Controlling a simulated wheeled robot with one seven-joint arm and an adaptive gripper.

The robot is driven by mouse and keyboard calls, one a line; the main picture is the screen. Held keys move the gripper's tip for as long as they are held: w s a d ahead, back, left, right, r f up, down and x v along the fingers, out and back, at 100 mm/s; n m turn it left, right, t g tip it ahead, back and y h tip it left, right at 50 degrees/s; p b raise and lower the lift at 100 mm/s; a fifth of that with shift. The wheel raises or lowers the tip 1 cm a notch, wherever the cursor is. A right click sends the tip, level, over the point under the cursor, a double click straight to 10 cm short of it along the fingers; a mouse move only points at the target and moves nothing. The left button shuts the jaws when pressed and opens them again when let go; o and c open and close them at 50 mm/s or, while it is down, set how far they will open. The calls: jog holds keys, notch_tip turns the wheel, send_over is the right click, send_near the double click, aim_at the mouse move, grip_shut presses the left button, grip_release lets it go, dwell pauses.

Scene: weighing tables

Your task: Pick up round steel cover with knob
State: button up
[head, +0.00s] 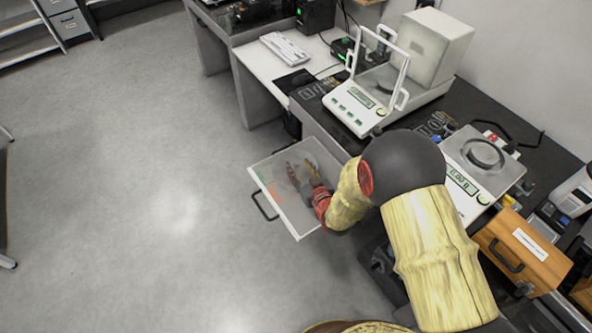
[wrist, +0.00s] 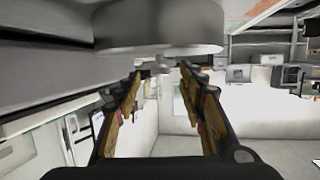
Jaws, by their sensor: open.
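The round steel cover (wrist: 158,30) fills the top middle of the wrist view, and its small knob (wrist: 163,66) points down in that picture. The knob shows between and close to the tips of my gripper (wrist: 160,74). The fingers are apart, with nothing held between them; I cannot tell whether they touch the knob. In the head view my gripper (head: 305,173) reaches low into the open drawer (head: 308,232). I cannot make out the cover clearly there.
A balance with a glass draft shield (head: 357,104) and a balance with a round pan (head: 483,155) stand on the dark bench. A wooden box with a handle (head: 523,250) is at the right. A white keyboard (head: 284,48) lies on the desk. The floor at left is clear.

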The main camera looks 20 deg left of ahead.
jog(key=shift+x, duration=1.15)
jog(key=shift+c, duration=0.2)
grip_shut()
